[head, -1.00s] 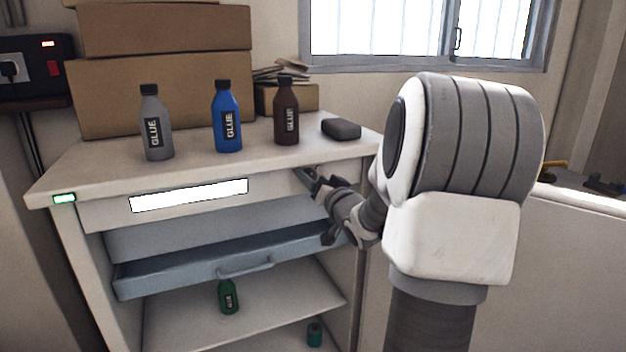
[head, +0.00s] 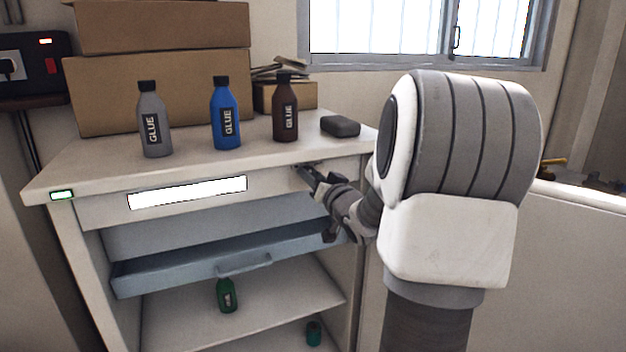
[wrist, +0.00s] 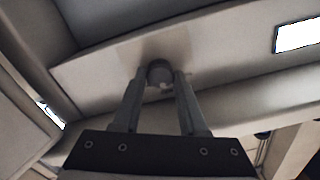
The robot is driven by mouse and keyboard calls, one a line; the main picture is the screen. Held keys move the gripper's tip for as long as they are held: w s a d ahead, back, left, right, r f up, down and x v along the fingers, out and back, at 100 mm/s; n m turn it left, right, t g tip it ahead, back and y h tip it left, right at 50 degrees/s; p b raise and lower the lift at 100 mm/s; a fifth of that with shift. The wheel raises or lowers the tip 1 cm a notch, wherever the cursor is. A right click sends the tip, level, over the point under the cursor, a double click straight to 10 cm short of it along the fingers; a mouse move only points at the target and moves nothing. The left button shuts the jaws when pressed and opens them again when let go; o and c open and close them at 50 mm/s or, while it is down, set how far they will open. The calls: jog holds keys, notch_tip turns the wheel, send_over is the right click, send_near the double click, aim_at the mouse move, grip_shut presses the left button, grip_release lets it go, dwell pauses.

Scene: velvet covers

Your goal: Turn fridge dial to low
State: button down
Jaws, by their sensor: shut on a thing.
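The fridge is the white cabinet (head: 110,208) with an open front and a white panel under its top. A small round grey dial (wrist: 160,74) sticks out from that panel in the wrist view. My gripper (wrist: 159,77) has one finger on each side of the dial and is shut on it. In the head view my gripper (head: 303,172) meets the right end of the panel, and its fingers largely hide the dial there. I cannot read any dial mark or setting.
Grey, blue (head: 226,115) and brown glue bottles and a dark block (head: 340,126) stand on the top, before cardboard boxes (head: 160,92). A blue-grey drawer (head: 190,270) is below the panel. A green bottle (head: 227,296) stands on a lower shelf.

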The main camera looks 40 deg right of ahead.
jog(key=n+b, duration=1)
jog(key=n, duration=0.1)
jog(key=shift+f, duration=0.1)
dwell(0.5)
jog(key=shift+c, duration=2.2)
grip_release()
jog(key=shift+s+a, duration=0.15)
